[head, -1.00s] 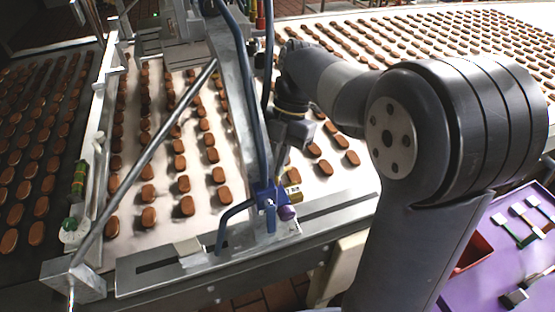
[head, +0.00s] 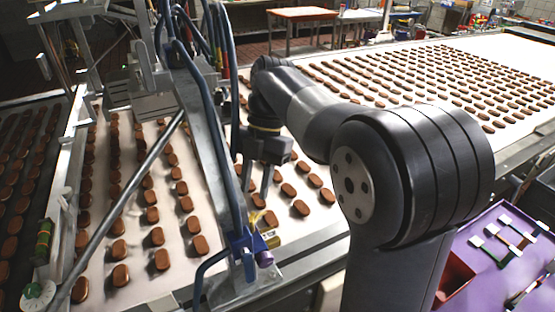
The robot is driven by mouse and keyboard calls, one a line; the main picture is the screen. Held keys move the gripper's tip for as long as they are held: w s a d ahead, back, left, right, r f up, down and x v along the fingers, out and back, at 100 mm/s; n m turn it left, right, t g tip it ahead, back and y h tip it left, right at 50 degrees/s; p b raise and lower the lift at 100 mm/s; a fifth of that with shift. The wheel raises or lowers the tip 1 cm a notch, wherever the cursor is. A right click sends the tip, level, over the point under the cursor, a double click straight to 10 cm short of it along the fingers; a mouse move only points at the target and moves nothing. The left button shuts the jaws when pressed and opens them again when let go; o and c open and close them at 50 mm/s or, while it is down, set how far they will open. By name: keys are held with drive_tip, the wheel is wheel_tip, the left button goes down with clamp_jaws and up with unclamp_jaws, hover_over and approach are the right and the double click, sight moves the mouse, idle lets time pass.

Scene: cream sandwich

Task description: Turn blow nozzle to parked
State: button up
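A blue bracket (head: 240,240) with a purple knob (head: 265,258) sits at the near edge of the conveyor, at the foot of a long metal beam. One of these parts may be the blow nozzle; I cannot tell which, nor which way the nozzle points. My gripper (head: 258,186) hangs just above the yellow piece, pointing down. Its two fingers look apart with nothing between them. I cannot tell whether a fingertip touches the yellow piece.
Rows of brown biscuits lie on the pale belt (head: 330,170) around and beyond my gripper. The metal beam (head: 205,130) with blue hoses rises close on the left. A slanted metal rod (head: 125,195) crosses farther left. A purple surface (head: 490,270) with tools is at lower right.

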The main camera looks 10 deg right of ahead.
drive_tip(key=w+d, duration=0.7)
drive_tip(key=w, duration=0.2)
drive_tip(key=shift+f+b, duration=0.2)
drive_tip(key=shift+b, duration=0.25)
drive_tip(key=shift+o, duration=0.5)
drive_tip(key=shift+w, duration=0.1)
